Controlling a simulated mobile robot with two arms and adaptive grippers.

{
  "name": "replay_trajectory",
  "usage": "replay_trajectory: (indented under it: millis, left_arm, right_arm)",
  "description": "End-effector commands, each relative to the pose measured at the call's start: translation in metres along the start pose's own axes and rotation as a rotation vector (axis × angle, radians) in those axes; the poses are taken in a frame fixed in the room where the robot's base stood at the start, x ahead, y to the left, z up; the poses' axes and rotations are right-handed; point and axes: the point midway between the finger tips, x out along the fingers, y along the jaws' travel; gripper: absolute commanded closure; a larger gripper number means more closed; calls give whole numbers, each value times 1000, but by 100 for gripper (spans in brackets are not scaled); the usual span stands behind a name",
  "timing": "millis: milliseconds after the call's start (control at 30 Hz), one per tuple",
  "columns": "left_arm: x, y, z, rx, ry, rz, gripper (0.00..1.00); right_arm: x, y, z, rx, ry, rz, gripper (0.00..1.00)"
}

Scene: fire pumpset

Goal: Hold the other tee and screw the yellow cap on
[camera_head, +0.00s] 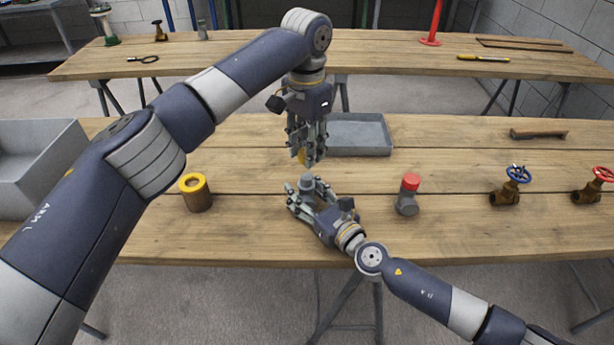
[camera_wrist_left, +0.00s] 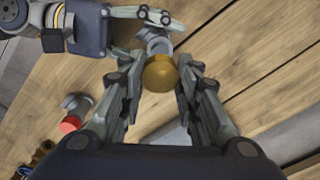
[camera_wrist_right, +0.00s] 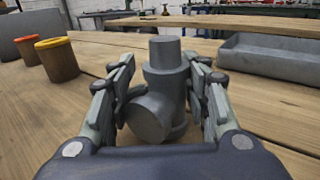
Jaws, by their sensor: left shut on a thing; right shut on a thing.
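The grey tee (camera_wrist_right: 165,80) stands upright on the front table, its side branch toward the right wrist camera. My right gripper (camera_head: 300,197) is shut around the tee's body. The yellow cap (camera_wrist_left: 160,74) is between the fingers of my left gripper (camera_head: 308,160), which is shut on it and points down. In the head view the cap (camera_head: 302,156) is partly hidden by fingers and sits above the tee's top (camera_head: 307,182), with a small gap. The right wrist view does not show the cap. Another grey tee (camera_head: 407,204) with a red cap (camera_head: 410,182) stands to the right.
A brown pot with a yellow rim (camera_head: 196,193) stands left. A grey tray (camera_head: 360,135) lies behind the grippers, and a grey bin (camera_head: 35,165) is at far left.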

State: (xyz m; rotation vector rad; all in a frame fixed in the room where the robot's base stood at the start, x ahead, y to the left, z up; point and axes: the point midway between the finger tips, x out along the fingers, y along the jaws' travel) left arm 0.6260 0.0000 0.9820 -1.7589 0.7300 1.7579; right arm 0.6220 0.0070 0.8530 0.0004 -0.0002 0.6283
Motion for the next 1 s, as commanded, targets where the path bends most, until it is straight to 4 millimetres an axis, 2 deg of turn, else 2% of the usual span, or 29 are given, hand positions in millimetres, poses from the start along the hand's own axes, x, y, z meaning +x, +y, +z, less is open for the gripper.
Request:
replay_trajectory:
  millis: [100,233,767,1000]
  left_arm:
    - [20,0,2,0,-1,3,90]
    - [33,0,2,0,2,0,90]
    - [35,0,2,0,2,-1,90]
    - [46,0,2,-1,1,-1,90]
  right_arm:
    - [0,1,-1,1,2,2,100]
    - [0,1,-1,1,2,2,100]
    - [0,1,-1,1,2,2,100]
    - [0,1,-2,1,2,2,100]
